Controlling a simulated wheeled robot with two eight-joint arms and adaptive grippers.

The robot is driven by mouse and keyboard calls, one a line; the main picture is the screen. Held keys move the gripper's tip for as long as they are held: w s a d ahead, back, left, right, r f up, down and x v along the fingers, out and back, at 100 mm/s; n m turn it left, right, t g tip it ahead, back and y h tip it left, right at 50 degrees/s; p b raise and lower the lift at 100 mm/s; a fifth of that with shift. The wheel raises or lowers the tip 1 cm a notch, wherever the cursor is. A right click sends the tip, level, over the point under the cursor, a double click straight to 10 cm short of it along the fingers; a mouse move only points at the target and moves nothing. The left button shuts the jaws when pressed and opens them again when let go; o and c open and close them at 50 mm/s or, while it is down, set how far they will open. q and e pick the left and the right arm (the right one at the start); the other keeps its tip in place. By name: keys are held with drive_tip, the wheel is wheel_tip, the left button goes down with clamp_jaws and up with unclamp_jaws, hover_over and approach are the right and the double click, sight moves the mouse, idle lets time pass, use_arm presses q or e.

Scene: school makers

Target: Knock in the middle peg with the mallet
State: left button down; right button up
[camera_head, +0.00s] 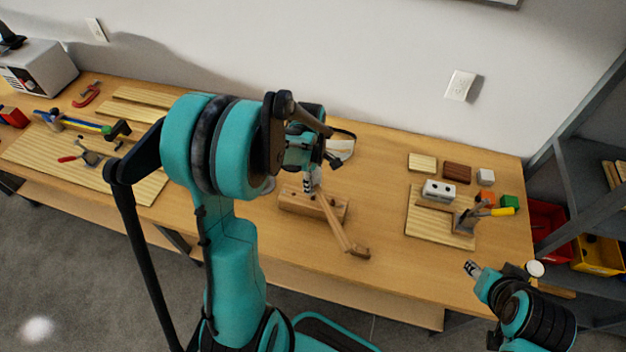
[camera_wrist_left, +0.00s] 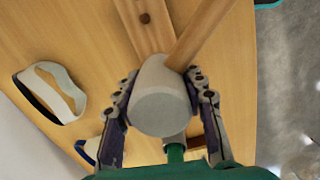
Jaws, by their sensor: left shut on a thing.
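The wooden peg block (camera_head: 290,203) lies near the middle of the bench. Its far part also shows at the top of the left wrist view (camera_wrist_left: 150,38), with a dark round spot (camera_wrist_left: 145,18) on it, peg or hole. My left gripper (camera_head: 310,182) is above the block, its fingers shut on the mallet, whose pale grey rounded part (camera_wrist_left: 158,105) sits between them. The mallet's wooden handle (camera_head: 332,222) slants down to the right in the head view, across the block. The middle peg is hidden by gripper and mallet. My right gripper (camera_head: 492,272) is by the bench's front right edge.
A wooden board (camera_head: 425,232) with a grey block and a yellow-handled tool lies to the right. Small coloured blocks (camera_head: 457,172) stand behind it. Boards and tools (camera_head: 85,165) fill the left. A shelf (camera_head: 590,160) stands at the right.

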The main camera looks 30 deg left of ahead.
sight(313, 197)
use_arm(q)
wheel_tip(313, 197, down, 6)
drive_tip(key=b, duration=0.5)
drive_tip(key=shift+f, duration=0.2)
use_arm(e)
wheel_tip(313, 197, down, 6)
use_arm(q)
wheel_tip(313, 197, up, 7)
drive_tip(key=p, duration=0.5)
drive_tip(key=shift+f, duration=0.3)
use_arm(e)
wheel_tip(313, 197, up, 5)
drive_tip(key=shift+r, duration=0.1)
use_arm(q)
wheel_tip(313, 197, down, 7)
drive_tip(key=b, duration=0.5)
drive_tip(key=shift+r+b, duration=0.2)
drive_tip(key=shift+b, duration=0.2)
use_arm(e)
wheel_tip(313, 197, down, 6)
use_arm(q)
wheel_tip(313, 197, up, 6)
drive_tip(key=p, duration=0.5)
drive_tip(key=shift+f, duration=0.15)
use_arm(e)
wheel_tip(313, 197, up, 5)
drive_tip(key=shift+f, duration=0.15)
